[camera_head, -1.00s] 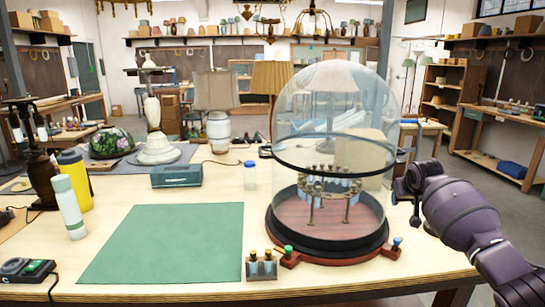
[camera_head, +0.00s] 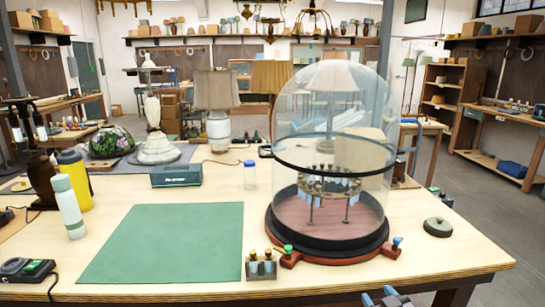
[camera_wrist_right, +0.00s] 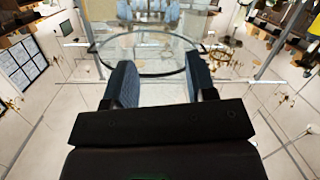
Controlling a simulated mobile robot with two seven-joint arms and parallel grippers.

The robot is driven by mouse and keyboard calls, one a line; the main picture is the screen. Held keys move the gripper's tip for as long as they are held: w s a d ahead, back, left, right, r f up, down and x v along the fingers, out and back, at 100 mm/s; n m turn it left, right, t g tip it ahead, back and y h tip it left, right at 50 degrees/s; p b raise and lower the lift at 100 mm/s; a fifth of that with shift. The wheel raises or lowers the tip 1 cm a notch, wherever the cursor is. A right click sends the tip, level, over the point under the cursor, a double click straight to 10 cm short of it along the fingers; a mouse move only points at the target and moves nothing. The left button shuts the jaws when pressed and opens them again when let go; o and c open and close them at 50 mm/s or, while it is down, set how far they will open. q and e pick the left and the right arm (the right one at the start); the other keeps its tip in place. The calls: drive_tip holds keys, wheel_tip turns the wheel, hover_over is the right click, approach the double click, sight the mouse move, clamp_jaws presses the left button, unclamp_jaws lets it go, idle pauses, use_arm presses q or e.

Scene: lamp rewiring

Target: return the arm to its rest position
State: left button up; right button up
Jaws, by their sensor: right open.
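My right gripper shows at the bottom edge of the head view (camera_head: 388,298), where only its grey-blue finger tips are in the picture. In the right wrist view its two fingers (camera_wrist_right: 162,80) stand apart with nothing between them. The rest of my right arm is out of the head view. My left gripper is in no view. A large glass dome (camera_head: 333,110) on a round dark base (camera_head: 333,250) stands on the table above the gripper in the head view. The dome's glass and dark ring also show beyond the fingers in the wrist view (camera_wrist_right: 140,72).
The table's right front corner is bare.

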drive_tip(key=s+f+m+g, duration=0.1)
drive_tip(key=s+f, duration=0.4)
drive_tip(key=s, duration=0.3)
drive_tip(key=s+d+f+m+g+h, duration=0.1)
drive_tip(key=s+f, duration=0.3)
drive_tip(key=s, duration=0.4)
drive_tip(key=s+d+f+m+g+h, duration=0.1)
drive_tip(key=s+f, duration=0.4)
drive_tip(key=s, duration=0.4)
drive_tip(key=shift+d+f+g, duration=0.15)
drive_tip(key=shift+f+g, duration=0.15)
drive_tip(key=shift+g, duration=0.1)
